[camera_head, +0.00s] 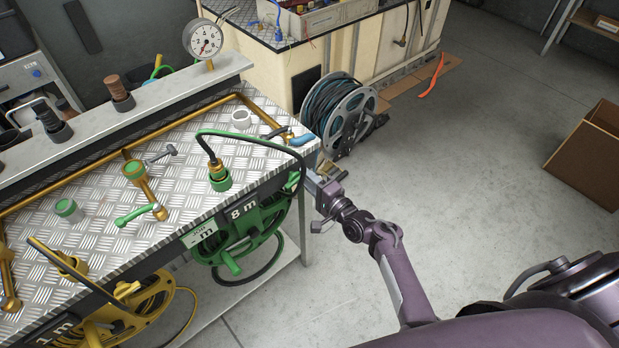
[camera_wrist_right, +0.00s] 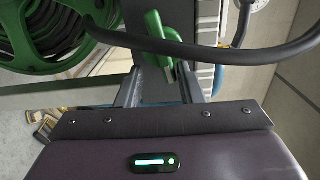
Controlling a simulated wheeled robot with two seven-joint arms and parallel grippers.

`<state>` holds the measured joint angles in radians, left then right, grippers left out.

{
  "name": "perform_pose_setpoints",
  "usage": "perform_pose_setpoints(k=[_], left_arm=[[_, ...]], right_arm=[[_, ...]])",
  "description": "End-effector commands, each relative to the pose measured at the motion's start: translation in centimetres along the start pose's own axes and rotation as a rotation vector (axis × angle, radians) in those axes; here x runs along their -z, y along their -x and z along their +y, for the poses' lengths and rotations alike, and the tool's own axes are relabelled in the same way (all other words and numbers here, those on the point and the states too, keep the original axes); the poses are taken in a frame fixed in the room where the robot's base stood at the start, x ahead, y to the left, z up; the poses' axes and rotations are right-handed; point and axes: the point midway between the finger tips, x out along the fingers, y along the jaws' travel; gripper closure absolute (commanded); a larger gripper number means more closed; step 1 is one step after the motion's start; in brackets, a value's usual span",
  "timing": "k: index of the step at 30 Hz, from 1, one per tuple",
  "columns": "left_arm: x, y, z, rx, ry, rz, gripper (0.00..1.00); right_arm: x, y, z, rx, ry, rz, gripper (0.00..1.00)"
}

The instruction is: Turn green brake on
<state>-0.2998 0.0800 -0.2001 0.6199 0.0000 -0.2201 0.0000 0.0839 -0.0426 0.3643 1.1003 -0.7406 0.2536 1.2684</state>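The green hose reel (camera_head: 262,222) hangs under the front of the metal bench, below the "8 m" label. In the right wrist view a green lever (camera_wrist_right: 160,38), apparently the brake, sticks out beyond a dark hose, with its end near the fingertips. My right gripper (camera_head: 312,178) is beside the bench's right corner, right of the green reel. In the right wrist view my right gripper (camera_wrist_right: 160,86) has its two fingers apart, with nothing clearly held between them. My left gripper is not in view.
A dark hose (camera_wrist_right: 215,52) crosses in front of the fingers in the wrist view. A yellow reel (camera_head: 125,310) is at the left under the bench (camera_head: 185,190). A grey reel (camera_head: 338,112) stands behind on the floor. The floor on the right is mostly clear, with a cardboard box (camera_head: 588,155).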

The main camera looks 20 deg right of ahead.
Motion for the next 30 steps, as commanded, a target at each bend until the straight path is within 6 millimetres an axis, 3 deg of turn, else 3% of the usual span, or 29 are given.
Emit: perform_pose_setpoints(k=[8, 21, 30], left_arm=[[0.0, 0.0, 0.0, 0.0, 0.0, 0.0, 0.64], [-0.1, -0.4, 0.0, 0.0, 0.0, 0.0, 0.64], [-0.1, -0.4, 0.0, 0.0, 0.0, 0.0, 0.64]], right_arm=[[0.1, 0.2, -0.2, 0.004, 0.003, 0.003, 0.66], [-0.1, 6.7, 0.0, 0.002, 0.002, 0.0, 0.66], [-0.1, 7.8, -0.1, 0.003, 0.001, -0.001, 0.66]])
